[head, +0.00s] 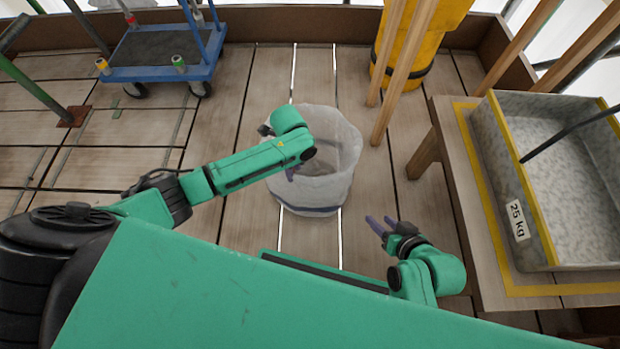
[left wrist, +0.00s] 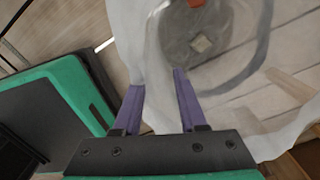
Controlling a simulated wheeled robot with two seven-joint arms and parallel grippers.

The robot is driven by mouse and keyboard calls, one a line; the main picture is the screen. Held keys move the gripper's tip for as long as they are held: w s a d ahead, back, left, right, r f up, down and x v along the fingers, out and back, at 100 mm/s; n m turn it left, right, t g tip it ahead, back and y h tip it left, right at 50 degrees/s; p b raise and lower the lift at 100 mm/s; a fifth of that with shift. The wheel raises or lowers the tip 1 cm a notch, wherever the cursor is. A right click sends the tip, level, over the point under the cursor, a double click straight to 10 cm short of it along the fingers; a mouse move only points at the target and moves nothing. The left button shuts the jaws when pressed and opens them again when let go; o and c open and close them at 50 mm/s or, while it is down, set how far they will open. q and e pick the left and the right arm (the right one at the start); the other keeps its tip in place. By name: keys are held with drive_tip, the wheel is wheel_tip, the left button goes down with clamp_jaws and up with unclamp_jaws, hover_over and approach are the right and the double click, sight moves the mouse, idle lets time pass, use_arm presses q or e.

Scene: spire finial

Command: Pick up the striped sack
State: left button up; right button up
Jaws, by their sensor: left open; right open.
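The striped sack (head: 345,181) is a whitish, open-topped bag with a dark blue band low on its side. It stands upright on the plank floor in the middle of the head view. My left arm reaches over it and hides part of its rim. My left gripper (head: 290,174) is open at the sack's near left side. In the left wrist view, the purple fingers of that gripper (left wrist: 158,80) point at the pale sack cloth (left wrist: 137,40), some of it showing between them; I cannot tell whether they touch it. My right gripper (head: 379,225) is open and empty, right of the sack.
A table (head: 471,225) with a grey "25 kg" tray (head: 519,222) stands at right. Wooden poles (head: 393,75) and a yellow drum (head: 416,45) are behind the sack. A blue cart (head: 150,74) stands at back left. Floor left of the sack is mostly clear.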

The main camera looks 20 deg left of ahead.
use_arm(q)
drive_tip(key=shift+f, duration=0.25)
idle(0.3)
clamp_jaws()
idle(1.3)
drive_tip(key=shift+r, duration=0.1)
